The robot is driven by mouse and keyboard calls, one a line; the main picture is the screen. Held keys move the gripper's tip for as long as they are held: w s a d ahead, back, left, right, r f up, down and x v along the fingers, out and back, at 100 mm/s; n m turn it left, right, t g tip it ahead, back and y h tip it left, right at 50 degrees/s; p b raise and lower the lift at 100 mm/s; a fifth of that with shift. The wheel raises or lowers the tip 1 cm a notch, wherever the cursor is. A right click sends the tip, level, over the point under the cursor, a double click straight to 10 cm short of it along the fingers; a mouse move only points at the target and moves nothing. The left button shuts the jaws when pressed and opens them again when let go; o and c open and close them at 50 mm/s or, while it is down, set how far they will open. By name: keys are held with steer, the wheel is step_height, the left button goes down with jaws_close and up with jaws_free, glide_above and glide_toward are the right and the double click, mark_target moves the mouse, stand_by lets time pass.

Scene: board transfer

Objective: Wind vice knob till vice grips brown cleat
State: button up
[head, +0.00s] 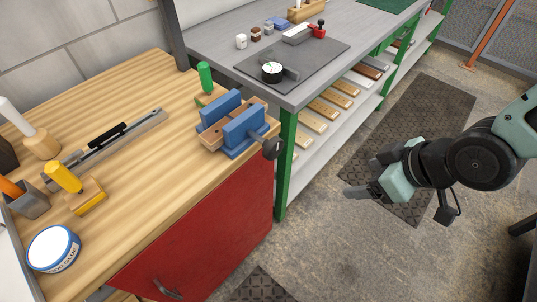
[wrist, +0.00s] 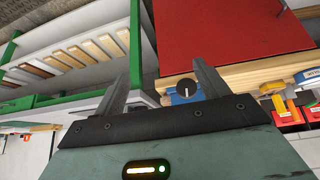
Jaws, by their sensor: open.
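The blue vice (head: 243,130) is mounted at the right corner of the wooden bench (head: 140,150). The brown cleat (head: 217,125) shows between its blue jaws; I cannot tell whether the jaws touch it. The dark vice knob (head: 272,148) sticks out from the vice past the bench edge. The knob also shows in the wrist view (wrist: 186,88), between my fingers in the picture but well beyond them. My gripper (head: 352,175) is open and empty, over the floor to the right of the vice.
A green-handled tool (head: 205,77) stands behind the vice. A metal rule (head: 120,140), a yellow-handled brush (head: 85,195) and a round tin (head: 54,249) lie on the bench. A grey workbench with green legs (head: 284,165) stands behind. The floor between my gripper and the red cabinet (head: 215,235) is clear.

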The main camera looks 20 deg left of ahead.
steer(key=a+f+n+y+b, duration=0.1)
steer(key=a+f+y+b, duration=0.1)
steer(key=a+f+y, duration=0.3)
steer(key=m+t+y+b, duration=0.1)
steer(key=t+y+b, duration=0.4)
steer(key=b, duration=0.7)
glide_toward(277, 149)
steer(key=shift+m+g+y, duration=0.3)
steer(key=shift+g+y, duration=0.2)
steer(key=shift+y, duration=0.1)
steer(key=x, duration=1.1)
steer(key=shift+w+d+f, duration=0.1)
steer(key=shift+w+f, duration=0.25)
steer(key=c, duration=0.9)
